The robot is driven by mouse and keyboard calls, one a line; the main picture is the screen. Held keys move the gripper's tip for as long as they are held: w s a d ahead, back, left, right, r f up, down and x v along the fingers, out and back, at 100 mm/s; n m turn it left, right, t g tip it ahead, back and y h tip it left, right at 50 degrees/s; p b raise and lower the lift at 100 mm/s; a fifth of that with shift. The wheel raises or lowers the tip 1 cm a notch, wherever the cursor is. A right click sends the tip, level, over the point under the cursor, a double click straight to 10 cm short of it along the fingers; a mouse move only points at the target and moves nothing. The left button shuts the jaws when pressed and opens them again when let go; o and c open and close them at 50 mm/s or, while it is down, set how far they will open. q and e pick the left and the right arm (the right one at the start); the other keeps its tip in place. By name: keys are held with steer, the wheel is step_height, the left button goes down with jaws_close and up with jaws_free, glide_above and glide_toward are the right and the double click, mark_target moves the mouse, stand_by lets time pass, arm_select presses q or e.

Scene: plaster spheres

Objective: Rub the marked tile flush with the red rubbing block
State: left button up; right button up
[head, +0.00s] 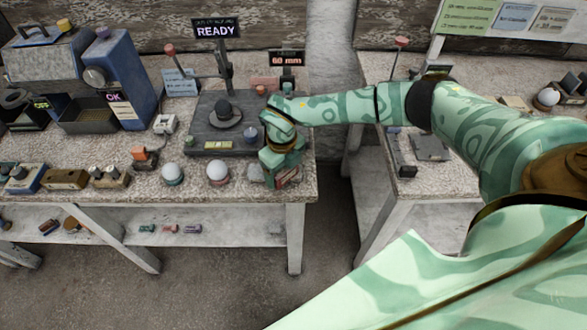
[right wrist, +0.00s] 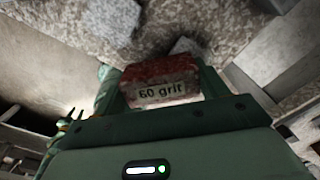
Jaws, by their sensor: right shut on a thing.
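My right gripper (head: 283,178) is low over the front right corner of the left bench. In the right wrist view it is shut on a red rubbing block (right wrist: 160,82) marked "60 grit", which sits between its fingers. Two pale grey pieces, a larger one (right wrist: 112,20) and a smaller one (right wrist: 184,47), show on the speckled top beyond the block. I cannot tell which piece is the marked tile, or whether the block touches anything. In the head view the gripper mostly hides the block and the spot under it. My left gripper is not in view.
White spheres on small stands (head: 217,172) line the bench front, left of my gripper. A dark platform (head: 205,140) with a black knob stands behind, under signs reading "READY" (head: 216,30) and "60 mm" (head: 286,58). A gap separates this bench from the right one.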

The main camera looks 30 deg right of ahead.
steer(key=shift+w+d, duration=0.25)
steer(key=shift+d, duration=0.85)
steer(key=shift+w+d, duration=0.25)
steer(key=shift+d, duration=0.8)
steer(key=shift+s+a+r+p, duration=0.15)
steer(key=shift+a+p, duration=0.3)
steer(key=shift+a, duration=0.45)
steer(key=shift+s+a+f+p, duration=0.1)
steer(key=shift+s+a+p, duration=0.1)
steer(key=shift+a, duration=0.35)
steer(key=shift+s+a+f+p, duration=0.1)
steer(key=shift+s+a+p, duration=0.1)
steer(key=shift+a, duration=0.35)
steer(key=shift+a+f, duration=0.1)
steer(key=shift+a, duration=0.1)
steer(key=shift+s, duration=0.1)
steer(key=shift+w+d+r+p, duration=0.25)
steer(key=shift+d+r, duration=0.15)
steer(key=shift+d, duration=0.2)
steer(key=shift+w+d+r+p, duration=0.2)
steer(key=shift+d+r, duration=0.15)
steer(key=shift+d, duration=0.2)
steer(key=shift+r, duration=0.1)
steer(key=shift+r+p, duration=1.1)
steer(key=shift+r, duration=0.1)
